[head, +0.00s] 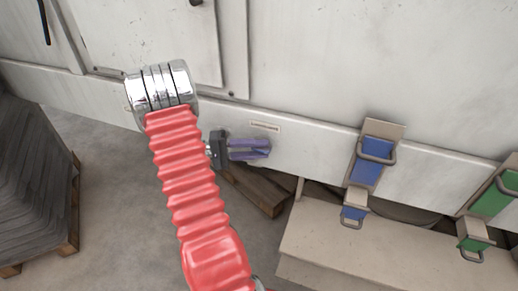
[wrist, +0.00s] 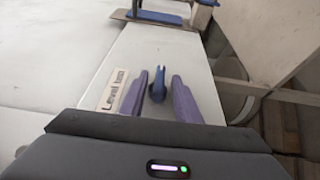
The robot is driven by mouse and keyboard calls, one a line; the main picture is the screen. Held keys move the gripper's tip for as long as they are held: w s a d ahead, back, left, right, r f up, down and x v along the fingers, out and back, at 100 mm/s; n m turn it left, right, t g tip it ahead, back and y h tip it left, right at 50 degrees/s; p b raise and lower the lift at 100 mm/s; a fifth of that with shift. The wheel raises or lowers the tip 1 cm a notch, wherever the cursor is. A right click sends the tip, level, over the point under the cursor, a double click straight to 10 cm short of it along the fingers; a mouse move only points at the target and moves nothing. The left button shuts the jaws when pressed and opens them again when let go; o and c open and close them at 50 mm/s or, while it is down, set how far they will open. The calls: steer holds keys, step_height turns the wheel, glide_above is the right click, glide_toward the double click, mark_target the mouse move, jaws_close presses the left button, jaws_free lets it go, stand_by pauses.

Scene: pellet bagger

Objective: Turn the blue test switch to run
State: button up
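The blue test switch (wrist: 158,84) shows in the wrist view as a small blue lever on a pale panel, beside a label (wrist: 113,91) reading "Level test". My gripper (wrist: 160,75) is open, with one purple finger on each side of the lever. A gap shows on both sides; I cannot tell how far the lever reaches in between the fingers. In the head view my gripper (head: 269,148) is at the low pale panel (head: 315,142), just below the label (head: 265,126). The switch cannot be made out there. No run marking is legible.
A blue latch (head: 375,160) and a green latch (head: 495,197) are to the right, above a beige box (head: 350,250). A wooden pallet (head: 255,188) lies below my gripper. A grey stack (head: 35,170) stands at the left. Grey floor lies between.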

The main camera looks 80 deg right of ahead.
steer(key=v, duration=1.3)
steer(key=shift+w, duration=0.25)
steer(key=shift+f, duration=0.1)
